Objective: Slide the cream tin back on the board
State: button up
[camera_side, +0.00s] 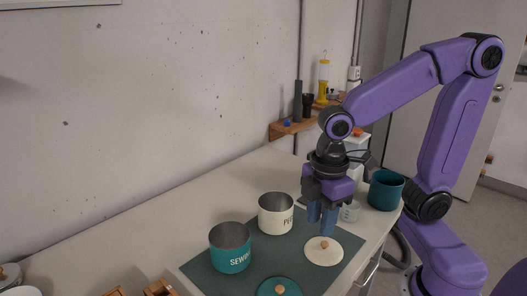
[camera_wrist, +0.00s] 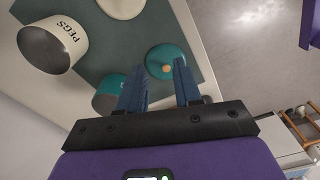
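The cream tin (camera_side: 276,217), marked PEGS, stands upright and open-topped at the back edge of the dark green board (camera_side: 204,269). I cannot tell whether its base is fully on the board. In the wrist view the cream tin (camera_wrist: 64,37) is at upper left, beside the board (camera_wrist: 146,28).
A teal tin (camera_side: 230,255) marked SEWING stands at the board's left. A cream lid (camera_side: 324,256) and a teal lid (camera_side: 279,290), both knobbed, lie on the board. A teal pot (camera_side: 386,192) and a small pale cup (camera_side: 350,212) stand to the right. The bench behind the tins is clear.

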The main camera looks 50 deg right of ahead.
jog(key=w+d+r+n, duration=0.2)
jog(key=w+r, duration=0.1)
jog(key=w, duration=1.1)
jog(key=r+n, duration=0.1)
jog(key=n, duration=0.2)
send_over(262, 202)
jog(key=shift+w+d, duration=0.1)
jog(key=shift+d, duration=0.15)
jog(key=shift+f, duration=0.1)
notch_tip(262, 202, down, 17)
jog(key=shift+f, duration=0.1)
grip_shut()
